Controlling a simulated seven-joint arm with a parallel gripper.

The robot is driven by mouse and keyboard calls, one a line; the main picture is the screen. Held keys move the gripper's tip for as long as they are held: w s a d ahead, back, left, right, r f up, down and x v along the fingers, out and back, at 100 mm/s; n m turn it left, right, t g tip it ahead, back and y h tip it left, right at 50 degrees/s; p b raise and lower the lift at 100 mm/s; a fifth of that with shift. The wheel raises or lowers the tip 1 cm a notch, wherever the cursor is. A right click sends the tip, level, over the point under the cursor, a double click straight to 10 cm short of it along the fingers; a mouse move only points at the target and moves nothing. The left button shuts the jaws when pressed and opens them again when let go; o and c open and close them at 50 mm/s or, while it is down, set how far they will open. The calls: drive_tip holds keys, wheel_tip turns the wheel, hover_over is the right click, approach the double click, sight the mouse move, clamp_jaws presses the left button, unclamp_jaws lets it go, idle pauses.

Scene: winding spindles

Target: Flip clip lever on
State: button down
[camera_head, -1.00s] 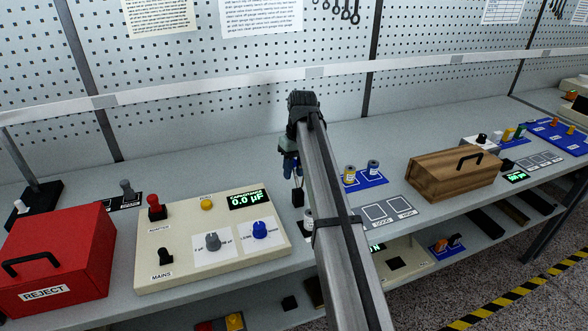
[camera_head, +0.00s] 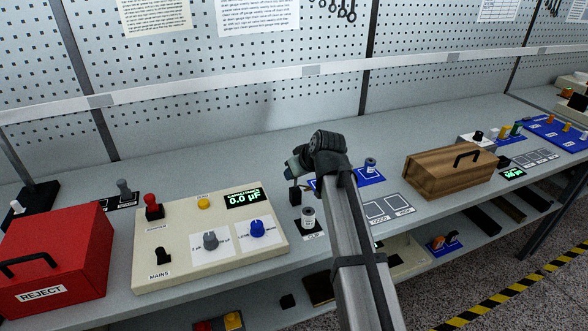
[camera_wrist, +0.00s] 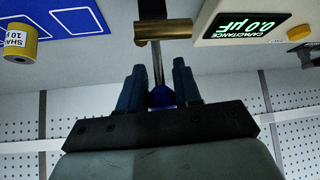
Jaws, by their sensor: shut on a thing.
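The lever in the wrist view is a thin metal rod with a blue knob (camera_wrist: 162,97), coming from a brass crosspiece (camera_wrist: 163,30). My gripper (camera_wrist: 158,88) is shut on the blue knob, one finger on each side. In the head view my gripper (camera_head: 298,168) is low over the bench behind the clip spot; its fingertips are mostly hidden. A small cylinder with a pale label (camera_head: 308,217) stands on the black base marked CLIP (camera_head: 312,235). A black block (camera_head: 295,196) shows just below my gripper.
The beige panel (camera_head: 180,274) with knobs and a display (camera_head: 243,198) reading 0.0 µF stands left of the clip. A red REJECT box (camera_head: 75,245) is at far left. A blue mat with a cylinder (camera_head: 371,165) and a wooden box (camera_head: 450,172) are to the right.

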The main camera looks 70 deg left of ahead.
drive_tip(key=shift+d+f+n+y, duration=0.15)
drive_tip(key=shift+d+y, duration=0.4)
drive_tip(key=shift+y, duration=0.55)
drive_tip(key=shift+d+f+n+y, duration=0.1)
drive_tip(key=shift+d+f+y, duration=0.3)
drive_tip(key=shift+y, duration=0.7)
drive_tip(key=shift+d+f+n+y, duration=0.1)
drive_tip(key=shift+d+y, duration=0.55)
drive_tip(key=shift+y, duration=0.45)
drive_tip(key=c, duration=0.9)
unclamp_jaws()
drive_tip(key=shift+o, duration=0.2)
drive_tip(key=v, duration=1.4)
drive_tip(key=shift+w+f, duration=0.15)
drive_tip(key=shift+f, duration=0.15)
